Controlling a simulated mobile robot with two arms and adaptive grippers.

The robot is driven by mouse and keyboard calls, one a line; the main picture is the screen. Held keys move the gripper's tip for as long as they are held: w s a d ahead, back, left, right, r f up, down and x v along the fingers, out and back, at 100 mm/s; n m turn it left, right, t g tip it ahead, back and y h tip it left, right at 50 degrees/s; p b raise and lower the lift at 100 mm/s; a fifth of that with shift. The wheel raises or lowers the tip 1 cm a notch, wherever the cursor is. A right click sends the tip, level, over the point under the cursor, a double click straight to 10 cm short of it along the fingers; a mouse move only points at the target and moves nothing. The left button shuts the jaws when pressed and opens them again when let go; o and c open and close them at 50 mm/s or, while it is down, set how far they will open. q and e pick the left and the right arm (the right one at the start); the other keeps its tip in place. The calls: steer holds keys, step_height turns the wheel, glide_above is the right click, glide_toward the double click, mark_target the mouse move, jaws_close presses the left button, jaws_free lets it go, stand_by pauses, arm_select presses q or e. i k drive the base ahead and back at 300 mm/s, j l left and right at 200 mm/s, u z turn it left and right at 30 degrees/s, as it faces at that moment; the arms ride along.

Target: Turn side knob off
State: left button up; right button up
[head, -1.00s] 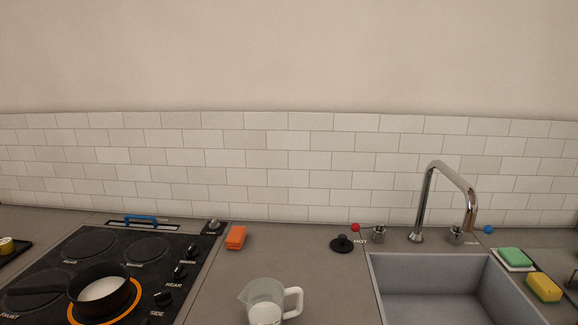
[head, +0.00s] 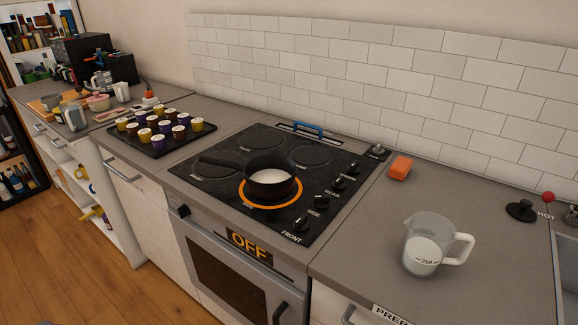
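The side knob (head: 322,201) is a small black knob in the row along the right of the black cooktop (head: 228,200), just above the label SIDE. Its exact turn is too small to read. A black saucepan (head: 270,180) with white contents sits on a burner with a glowing orange ring (head: 296,198). Its handle points left. The other burners show no glow. Neither of my grippers is in view.
A measuring jug (head: 424,258) and an orange sponge-like block (head: 400,168) are on the counter right of the cooktop. A tray (head: 150,148) of several small jars lies to the left. The oven display (head: 249,246) below reads OFF. Wooden floor (head: 70,270) is open at lower left.

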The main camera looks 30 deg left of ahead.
mark_target(320, 202)
steer(key=j+u, duration=0.1)
steer(key=j, duration=0.3)
steer(key=i+j, duration=0.15)
steer(key=j, duration=0.25)
steer(key=j+u, duration=0.15)
steer(key=j, duration=0.2)
steer(key=i+j, duration=0.15)
steer(key=j, duration=0.25)
steer(key=u, duration=0.05)
